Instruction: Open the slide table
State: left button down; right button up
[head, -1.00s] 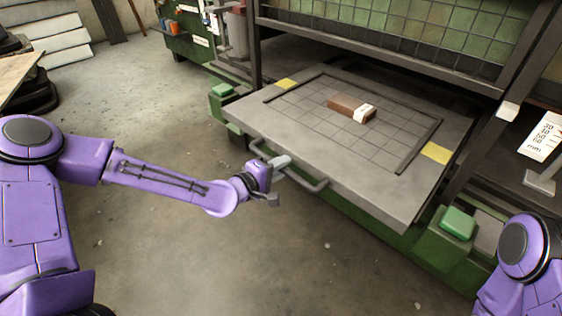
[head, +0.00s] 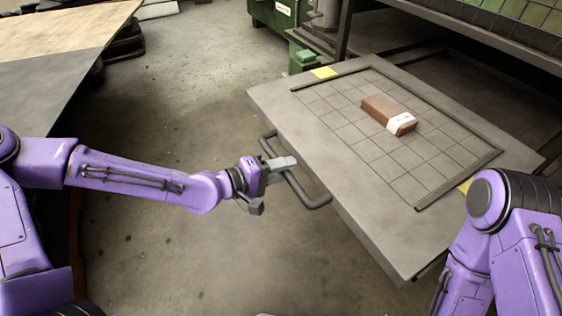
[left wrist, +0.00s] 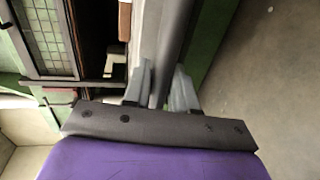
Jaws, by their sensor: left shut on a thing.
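The grey slide table (head: 300,120) is pulled out from the green machine in the head view, with a grid marked on its top. A grey bar handle (head: 312,200) runs along its front edge. My left gripper (head: 284,163) is shut on the handle near the handle's left part. In the left wrist view the two fingers (left wrist: 160,88) sit on either side of the dark handle bar. A brown block with a white label (head: 388,113) lies on the grid. My right arm shows at the lower right, but its gripper is out of view.
A wooden-topped table (head: 60,40) stands at the upper left. The green machine's dark frame (head: 480,35) rises behind the slide table. A green block (head: 303,60) sits by the table's far left corner. The concrete floor (head: 170,110) between the tables is clear.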

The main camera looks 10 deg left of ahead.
pick_arm(q)
jog(key=shift+s+a+f, duration=0.1)
jog(key=shift+s+a, duration=0.15)
jog(key=shift+s, duration=0.05)
jog(key=c, duration=1.1)
grip_release()
jog(key=shift+o, duration=0.2)
